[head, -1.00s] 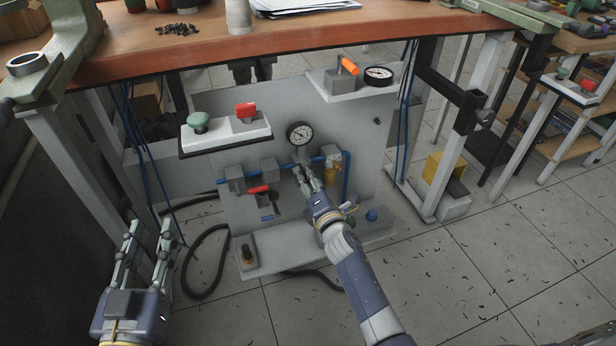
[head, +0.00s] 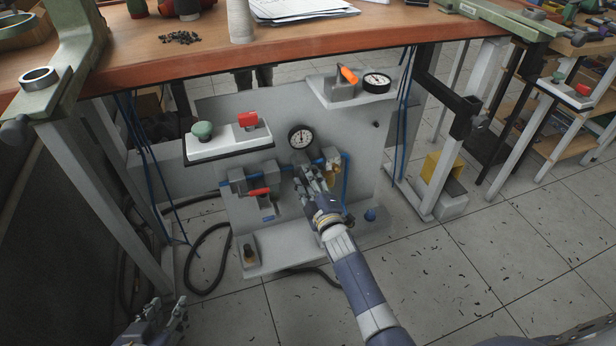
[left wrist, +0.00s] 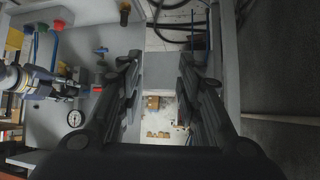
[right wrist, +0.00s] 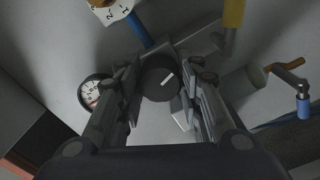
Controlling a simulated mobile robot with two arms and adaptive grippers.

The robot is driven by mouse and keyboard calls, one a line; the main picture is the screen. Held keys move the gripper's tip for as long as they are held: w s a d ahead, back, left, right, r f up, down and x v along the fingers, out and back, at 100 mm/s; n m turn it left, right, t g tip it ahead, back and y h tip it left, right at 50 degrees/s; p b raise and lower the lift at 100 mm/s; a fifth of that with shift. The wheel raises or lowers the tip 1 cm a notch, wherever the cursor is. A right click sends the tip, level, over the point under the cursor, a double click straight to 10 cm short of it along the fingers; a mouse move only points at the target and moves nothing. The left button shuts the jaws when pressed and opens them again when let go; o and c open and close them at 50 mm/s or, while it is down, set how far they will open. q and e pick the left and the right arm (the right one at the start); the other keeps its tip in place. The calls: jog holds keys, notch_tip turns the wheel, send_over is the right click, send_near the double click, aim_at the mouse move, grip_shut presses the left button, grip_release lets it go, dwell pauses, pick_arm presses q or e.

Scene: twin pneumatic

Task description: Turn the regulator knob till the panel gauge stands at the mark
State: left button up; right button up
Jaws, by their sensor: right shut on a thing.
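The panel gauge (head: 301,137) is a round white dial with a black rim on the grey upright panel; its needle looks near vertical, and the mark is too small to make out. In the right wrist view the gauge (right wrist: 90,92) is partly behind a finger. The regulator knob (right wrist: 160,78) is dark and round with a white line on its face. My right gripper (right wrist: 158,88) is shut on it, one finger each side; the head view also shows this gripper (head: 304,172), hiding the knob. My left gripper (head: 160,318) is open and empty, low at the left.
A red-handled valve (head: 258,191) sits on the blue pipe left of my right gripper. A white box with green and red buttons (head: 228,141) projects from the panel. A wooden bench top (head: 300,38) overhangs above. A black hose (head: 195,262) curls on the floor.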

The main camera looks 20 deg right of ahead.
jog(key=m+p, duration=0.2)
jog(key=m, duration=0.4)
jog(key=shift+r+m, duration=0.1)
jog(key=shift+m, duration=0.5)
pick_arm(q)
jog(key=s+a+f+g, duration=0.2)
jog(key=s+g, duration=0.1)
jog(key=s, duration=0.3)
jog(key=s+a+f+g+y+p, duration=0.1)
jog(key=s+g, duration=0.2)
jog(key=s, duration=0.2)
jog(key=shift+s+a+f+y, duration=0.3)
jog(key=shift+s+a+f, duration=0.05)
jog(key=shift+a, duration=0.05)
pick_arm(e)
jog(key=m, duration=0.4)
jog(key=shift+m, duration=0.4)
pick_arm(q)
jog(key=shift+p, duration=0.3)
pick_arm(e)
jog(key=o, duration=1.1)
jog(key=shift+c, duration=0.2)
jog(key=s, duration=1.2)
jog(key=shift+d, duration=0.2)
